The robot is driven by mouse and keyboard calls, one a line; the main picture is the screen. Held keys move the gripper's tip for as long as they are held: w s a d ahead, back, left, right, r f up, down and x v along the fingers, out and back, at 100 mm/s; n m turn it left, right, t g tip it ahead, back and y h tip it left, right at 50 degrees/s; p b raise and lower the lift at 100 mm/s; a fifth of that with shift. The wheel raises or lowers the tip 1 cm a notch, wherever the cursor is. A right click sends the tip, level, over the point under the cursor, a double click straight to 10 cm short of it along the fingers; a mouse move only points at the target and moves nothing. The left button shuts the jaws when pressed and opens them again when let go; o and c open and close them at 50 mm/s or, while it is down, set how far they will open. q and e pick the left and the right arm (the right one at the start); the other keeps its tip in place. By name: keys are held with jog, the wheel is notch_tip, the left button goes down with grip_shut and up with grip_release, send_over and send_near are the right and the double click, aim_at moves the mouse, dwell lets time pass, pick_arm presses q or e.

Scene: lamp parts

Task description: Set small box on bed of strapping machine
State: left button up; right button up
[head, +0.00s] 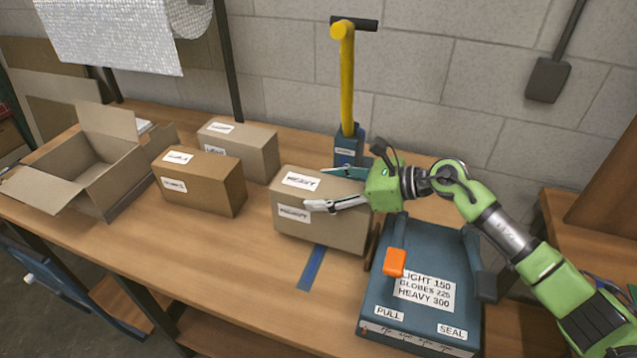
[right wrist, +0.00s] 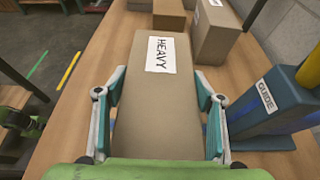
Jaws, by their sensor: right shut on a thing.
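A small tan box (head: 322,232) with white HEAVY labels is at the middle of the workbench, left of the blue strapping machine (head: 375,318). My right gripper (head: 316,189) reaches in from the right and is shut on this box, one finger along each long side. The box also shows between the fingers in the right wrist view (right wrist: 157,105). A blue strap or strip (head: 313,268) runs out from under the box. I cannot tell whether the box touches the surface below. My left gripper is not in the head view.
A yellow handle post (head: 347,85) rises from a blue guide block (head: 348,148) behind the held box. A brown box (head: 212,190), another tan box (head: 250,148) and an open carton (head: 88,165) stand to the left. The front middle of the workbench (head: 225,255) is clear.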

jog(key=shift+w+f+p, duration=0.1)
jog(key=shift+f+p, duration=0.45)
jog(key=shift+f, duration=0.75)
jog(key=o, duration=1.7)
jog(key=shift+d+f, duration=0.1)
jog(key=shift+f, duration=0.35)
jog(key=o, duration=0.4)
jog(key=shift+r, duration=0.1)
jog(key=shift+s, duration=0.2)
jog(key=shift+r, duration=0.1)
